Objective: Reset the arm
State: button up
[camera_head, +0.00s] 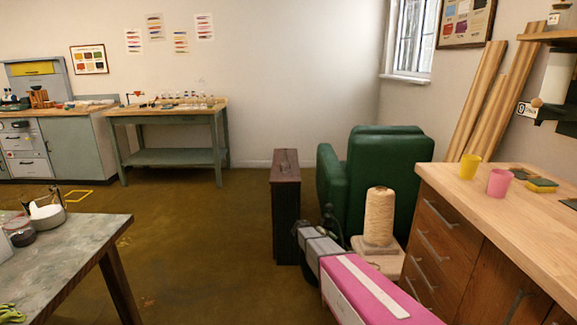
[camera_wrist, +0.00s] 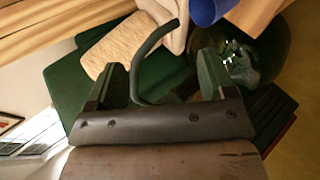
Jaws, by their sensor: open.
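My arm, pink with a white strip, comes in from the bottom of the head view and points away toward the green armchair (camera_head: 385,165). My gripper (camera_wrist: 163,60) shows in the wrist view with its two green-padded fingers apart. A dark curved bar shows in the gap between them, and I cannot tell whether it is touched or only behind. No object is visibly clamped. In the head view the gripper end (camera_head: 328,215) is small and dark, left of the cream yarn cone (camera_head: 379,217).
A dark upright case (camera_head: 286,210) stands left of the arm end. A wooden cabinet (camera_head: 455,240) bearing a yellow cup (camera_head: 470,167) and a pink cup (camera_head: 499,182) is at right. A grey-topped table (camera_head: 70,245) is at left. The floor (camera_head: 205,245) between is clear.

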jog(key=s+r+m+g+y, duration=0.1)
jog(key=s+r+y, duration=0.2)
jog(key=s, duration=0.8)
jog(key=s+r+m+g+y, duration=0.1)
jog(key=s+r+y, duration=0.2)
jog(key=s, duration=0.8)
jog(key=s+r+m+g+y, duration=0.1)
jog(key=s+r+y, duration=0.2)
jog(key=s, duration=0.7)
jog(key=shift+s+a+r+y, duration=0.25)
jog(key=shift+s+y, duration=0.15)
jog(key=shift+y, duration=0.3)
